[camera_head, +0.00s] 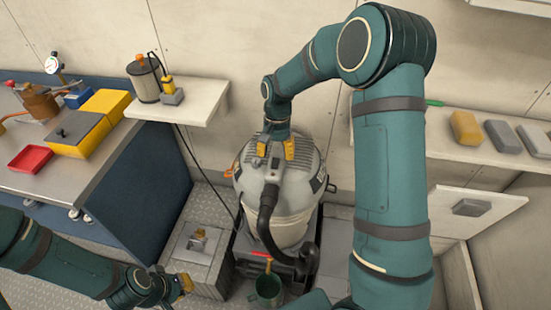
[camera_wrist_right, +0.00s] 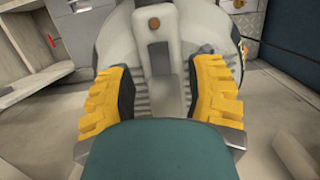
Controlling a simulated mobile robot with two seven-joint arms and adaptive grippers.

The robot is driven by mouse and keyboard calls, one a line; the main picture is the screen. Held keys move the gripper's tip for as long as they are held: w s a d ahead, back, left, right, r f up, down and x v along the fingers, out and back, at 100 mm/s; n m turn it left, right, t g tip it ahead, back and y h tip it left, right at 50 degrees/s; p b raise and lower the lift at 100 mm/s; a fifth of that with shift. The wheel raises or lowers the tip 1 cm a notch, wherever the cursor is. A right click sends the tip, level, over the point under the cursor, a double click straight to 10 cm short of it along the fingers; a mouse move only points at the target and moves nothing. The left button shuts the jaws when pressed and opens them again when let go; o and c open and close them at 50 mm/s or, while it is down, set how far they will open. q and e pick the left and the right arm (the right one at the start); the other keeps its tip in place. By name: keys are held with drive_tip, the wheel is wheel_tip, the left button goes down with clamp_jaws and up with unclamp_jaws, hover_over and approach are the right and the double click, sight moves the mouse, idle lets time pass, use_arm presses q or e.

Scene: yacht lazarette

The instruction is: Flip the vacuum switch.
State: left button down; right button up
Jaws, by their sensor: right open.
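The vacuum (camera_head: 290,215) is a large pale grey canister with a dark hose, standing upright on the floor in the middle of the head view. My right gripper (camera_head: 276,150) is over its top, with the yellow fingers apart. In the right wrist view, the open right gripper (camera_wrist_right: 165,78) has the vacuum's grey top (camera_wrist_right: 175,35) between and beyond its fingers, and nothing is held. A small brown round part (camera_wrist_right: 154,24) shows on a raised piece there; I cannot tell if it is the switch. My left gripper (camera_head: 184,284) is low at the left, its finger opening unclear.
A wall shelf (camera_head: 205,100) with a canister is at the left, above a bench (camera_head: 85,175) with yellow and red boxes. Another shelf (camera_head: 440,145) holds sponges at the right. A green mug (camera_head: 268,290) is in front of the vacuum. A grey box (camera_head: 195,270) stands left of it.

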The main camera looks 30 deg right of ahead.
wheel_tip(320, 180, up, 9)
drive_tip(key=w, duration=0.1)
drive_tip(key=shift+d+r, duration=0.15)
drive_tip(key=shift+d, duration=0.3)
drive_tip(key=shift+w, duration=0.1)
